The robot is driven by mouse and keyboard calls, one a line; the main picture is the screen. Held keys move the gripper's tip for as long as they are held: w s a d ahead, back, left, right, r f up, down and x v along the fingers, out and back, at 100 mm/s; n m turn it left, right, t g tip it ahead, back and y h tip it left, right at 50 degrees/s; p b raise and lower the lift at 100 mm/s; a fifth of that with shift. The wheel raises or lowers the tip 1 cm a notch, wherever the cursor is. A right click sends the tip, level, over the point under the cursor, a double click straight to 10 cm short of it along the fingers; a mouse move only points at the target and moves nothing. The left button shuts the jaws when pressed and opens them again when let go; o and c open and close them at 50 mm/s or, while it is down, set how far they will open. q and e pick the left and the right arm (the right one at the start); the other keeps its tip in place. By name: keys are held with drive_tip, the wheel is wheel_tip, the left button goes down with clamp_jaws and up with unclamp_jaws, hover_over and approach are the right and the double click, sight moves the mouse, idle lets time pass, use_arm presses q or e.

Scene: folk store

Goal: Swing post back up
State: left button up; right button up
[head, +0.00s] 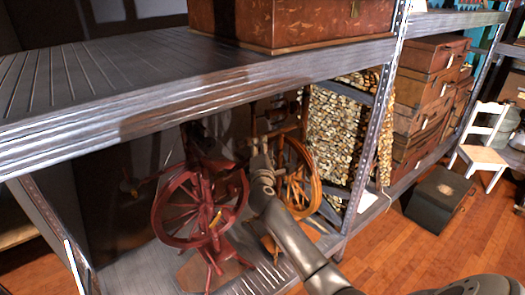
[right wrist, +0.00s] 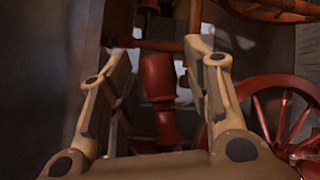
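A dark red spinning wheel (head: 203,210) stands on the lower shelf in the head view, its upper part in shadow. A lighter brown spinning wheel (head: 298,180) stands to its right, partly behind my right arm. In the right wrist view my right gripper (right wrist: 162,48) has its two fingers spread apart. A turned red post (right wrist: 157,80) shows upright in the gap between them, and I cannot tell whether either finger touches it. A red spoked wheel (right wrist: 285,108) is to the right of the fingers. My left gripper is not in view.
The upper shelf board (head: 180,75) spans above the wheels and carries a brown chest (head: 300,22). A perforated metal upright (head: 372,130) stands right of my arm. Stacked cases (head: 425,85), a black box (head: 438,198) and a white chair (head: 485,150) are farther right. Wooden floor (head: 400,245) is open there.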

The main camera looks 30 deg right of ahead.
clamp_jaws()
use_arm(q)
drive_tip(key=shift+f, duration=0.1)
